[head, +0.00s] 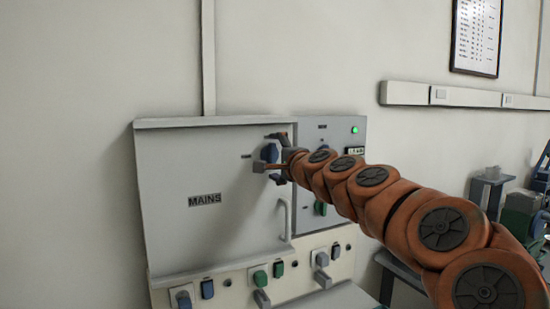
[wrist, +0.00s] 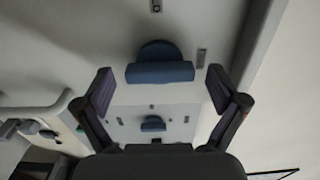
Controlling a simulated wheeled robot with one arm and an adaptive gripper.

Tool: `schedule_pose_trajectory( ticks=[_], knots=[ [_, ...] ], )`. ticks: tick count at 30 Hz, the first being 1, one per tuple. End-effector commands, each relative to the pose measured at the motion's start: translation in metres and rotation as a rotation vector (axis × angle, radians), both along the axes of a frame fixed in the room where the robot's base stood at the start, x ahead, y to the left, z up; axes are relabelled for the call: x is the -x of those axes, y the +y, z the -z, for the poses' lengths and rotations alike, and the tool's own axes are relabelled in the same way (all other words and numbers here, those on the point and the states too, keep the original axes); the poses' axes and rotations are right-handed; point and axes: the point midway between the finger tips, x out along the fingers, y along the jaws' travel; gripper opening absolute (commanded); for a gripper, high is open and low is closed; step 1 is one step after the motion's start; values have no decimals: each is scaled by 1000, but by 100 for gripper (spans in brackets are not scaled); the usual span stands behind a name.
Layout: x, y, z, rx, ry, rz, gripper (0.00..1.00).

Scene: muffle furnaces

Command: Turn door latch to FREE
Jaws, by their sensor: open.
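The grey door (head: 215,225) marked MAINS fills the left of the cabinet in the head view. A blue latch knob (head: 269,153) sits near its upper right edge, partly hidden by my gripper (head: 269,152). In the wrist view the latch (wrist: 160,72) shows as a round blue base with a bar lying across the picture. My gripper (wrist: 160,78) is open, with one finger on each side of the bar and a small gap visible at both ends. Small labels stand near the latch, too small to read.
A second blue knob (wrist: 152,124) shows lower in the wrist view. A door handle (head: 283,218) is below my gripper. A side panel (head: 345,205) has a green light. Several switches and levers line the lower strip (head: 235,282).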

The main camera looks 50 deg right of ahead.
Motion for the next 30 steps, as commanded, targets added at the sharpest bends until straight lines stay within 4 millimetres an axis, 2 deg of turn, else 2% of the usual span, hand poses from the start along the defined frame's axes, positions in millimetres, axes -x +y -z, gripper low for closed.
schedule_pose_trajectory(
  ticks=[7, 24, 30],
  knots=[
    [15, 4, 0, 0, 1, 1, 96],
    [93, 31, -2, 2, -2, 4, 96],
    [108, 36, 0, 0, -1, 3, 96]
  ],
)
